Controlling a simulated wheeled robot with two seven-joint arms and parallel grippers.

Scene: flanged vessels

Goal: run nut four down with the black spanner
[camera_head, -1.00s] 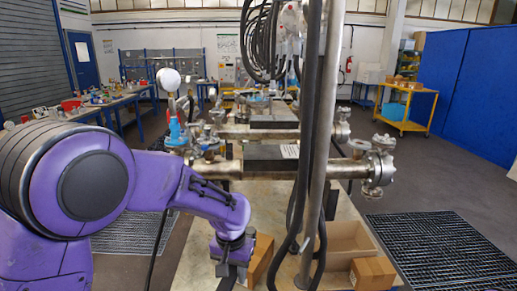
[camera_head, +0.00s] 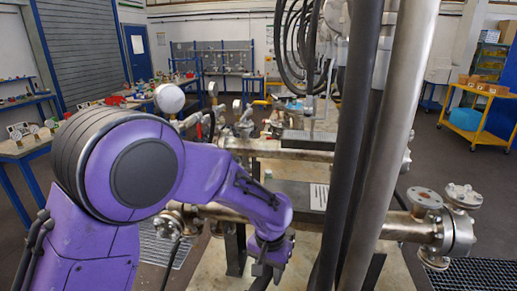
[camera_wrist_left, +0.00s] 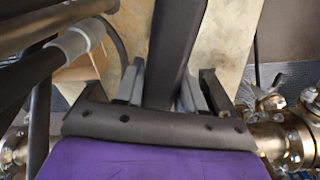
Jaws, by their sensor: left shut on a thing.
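My left gripper (camera_head: 268,266) hangs low in the head view, in front of the nearer flanged vessel (camera_head: 400,226). In the left wrist view its fingers (camera_wrist_left: 163,90) are closed on a long dark bar, which looks like the handle of the black spanner (camera_wrist_left: 180,30). The spanner's head is not visible. The vessel's bolted end flange (camera_head: 460,232) is at the right of the head view. A flange with studs (camera_wrist_left: 292,140) also shows at the right of the left wrist view. I cannot tell which nut is number four. My right gripper is not in view.
Thick upright posts and dark hoses (camera_head: 385,130) stand just right of my left arm and hide part of the vessel. A second vessel (camera_head: 270,149) lies behind. A yellow trolley (camera_head: 478,120) stands at the back right. Pale bench top shows below the vessels.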

